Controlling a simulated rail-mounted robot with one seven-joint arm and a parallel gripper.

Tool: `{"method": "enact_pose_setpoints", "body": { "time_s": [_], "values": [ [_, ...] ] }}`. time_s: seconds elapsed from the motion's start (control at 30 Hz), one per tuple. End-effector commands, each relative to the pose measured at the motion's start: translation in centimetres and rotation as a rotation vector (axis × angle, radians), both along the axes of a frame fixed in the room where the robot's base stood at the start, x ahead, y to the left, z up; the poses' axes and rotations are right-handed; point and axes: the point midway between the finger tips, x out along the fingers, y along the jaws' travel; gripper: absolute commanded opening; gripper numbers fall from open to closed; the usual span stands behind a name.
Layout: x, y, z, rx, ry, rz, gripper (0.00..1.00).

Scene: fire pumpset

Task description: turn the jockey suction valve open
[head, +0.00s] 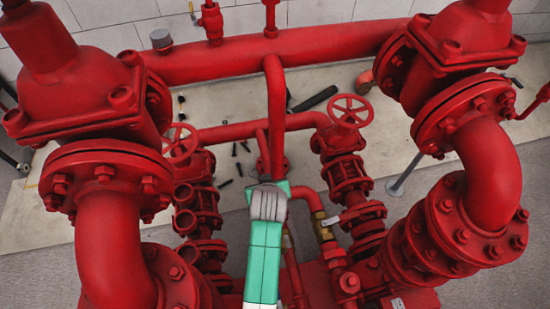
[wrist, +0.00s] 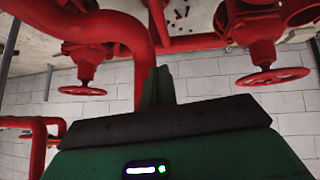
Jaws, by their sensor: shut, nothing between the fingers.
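Two red handwheel valves stand between the big pump pipes in the head view: a left handwheel (head: 180,142) and a right handwheel (head: 351,111). I cannot tell which one is the jockey suction valve. In the wrist view, which looks upside down, one handwheel (wrist: 82,90) shows at left and another (wrist: 273,77) at right. My gripper (wrist: 158,72) points up the middle between them, fingers together and empty, apart from both wheels. A red pipe passes close beside its tips; I cannot tell whether they touch. In the head view my green arm hides the fingers.
Large red flanged pipes (head: 105,245) and (head: 490,175) flank the valves. A red header pipe (head: 230,58) crosses the back, with a vertical pipe (head: 276,110) dropping mid-scene. A small brass-bodied valve (head: 322,225) sits right of my arm. Dark loose parts lie on the floor.

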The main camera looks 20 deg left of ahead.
Motion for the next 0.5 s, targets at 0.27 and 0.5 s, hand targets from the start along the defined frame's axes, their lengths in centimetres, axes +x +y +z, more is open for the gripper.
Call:
{"method": "enact_pose_setpoints", "body": {
  "time_s": [0.27,0.5],
  "values": [
    [1.9,-0.9,6.1,0.033,-0.119,-0.042,0.00],
    [2.6,-1.4,9.0,0.049,-0.178,-0.060,0.00]
  ]
}}
